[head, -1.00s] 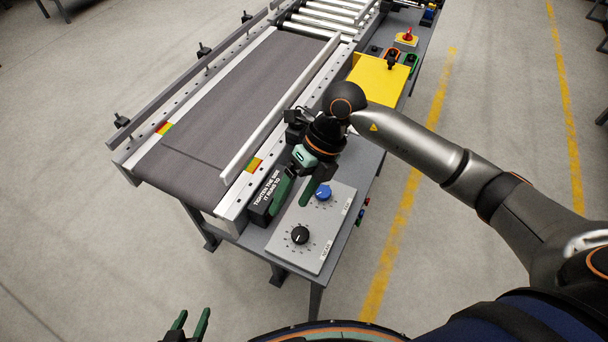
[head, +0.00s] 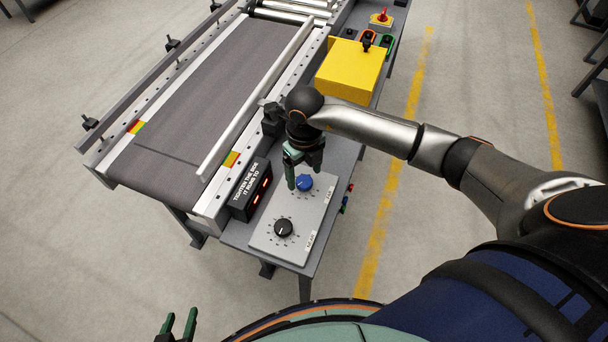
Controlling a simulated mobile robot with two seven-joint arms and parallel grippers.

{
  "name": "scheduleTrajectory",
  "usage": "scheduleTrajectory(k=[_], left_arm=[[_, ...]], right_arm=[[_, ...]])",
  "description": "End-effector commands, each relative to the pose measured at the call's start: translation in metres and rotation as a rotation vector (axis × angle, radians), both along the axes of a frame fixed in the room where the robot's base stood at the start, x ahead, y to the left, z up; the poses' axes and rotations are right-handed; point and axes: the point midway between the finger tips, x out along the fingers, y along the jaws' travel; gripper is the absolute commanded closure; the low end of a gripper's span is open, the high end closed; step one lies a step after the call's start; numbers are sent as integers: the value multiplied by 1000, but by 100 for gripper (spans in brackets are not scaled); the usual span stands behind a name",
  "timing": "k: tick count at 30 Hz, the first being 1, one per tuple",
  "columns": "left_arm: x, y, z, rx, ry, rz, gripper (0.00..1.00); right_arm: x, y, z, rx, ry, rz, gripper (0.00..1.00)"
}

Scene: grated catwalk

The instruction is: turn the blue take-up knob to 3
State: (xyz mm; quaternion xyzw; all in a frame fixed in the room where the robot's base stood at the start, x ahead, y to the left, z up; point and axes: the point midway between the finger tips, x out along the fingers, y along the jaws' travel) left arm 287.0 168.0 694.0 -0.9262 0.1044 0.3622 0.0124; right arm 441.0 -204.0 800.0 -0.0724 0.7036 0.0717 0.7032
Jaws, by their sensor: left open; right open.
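The blue take-up knob (head: 304,183) sits on the far part of a light grey panel (head: 262,243). A black knob (head: 284,228) with a ring of marks sits on the nearer part. My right gripper (head: 304,178) points down over the blue knob with its green fingers apart. One finger is at the knob's left; whether it touches is unclear. The knob's pointer and scale numbers are too small to read. My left gripper (head: 178,326) is open and empty at the bottom left, away from the table.
A black display box (head: 250,190) with red digits stands left of the panel, beside the conveyor belt (head: 185,110). A yellow box (head: 350,70) stands behind my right gripper, with a red switch (head: 381,17) beyond.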

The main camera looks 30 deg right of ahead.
Motion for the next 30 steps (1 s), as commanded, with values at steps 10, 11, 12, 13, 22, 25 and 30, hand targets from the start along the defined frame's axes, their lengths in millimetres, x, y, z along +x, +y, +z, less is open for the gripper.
scheduleTrajectory(k=[10,11,12,13,22,25,30], left_arm=[[0,0,-1,0,1,0,50],[0,0,-1,0,1,0,50],[0,0,-1,0,1,0,50],[0,0,-1,0,1,0,50],[0,0,-1,0,1,0,50],[0,0,-1,0,1,0,50],[0,0,-1,0,1,0,50]], right_arm=[[0,0,-18,0,0,1,20],[0,0,-18,0,0,1,20],[0,0,-18,0,0,1,20],[0,0,-18,0,0,1,20],[0,0,-18,1,-1,1,48],[0,0,-17,1,-1,1,59],[0,0,-17,1,-1,0,78]])
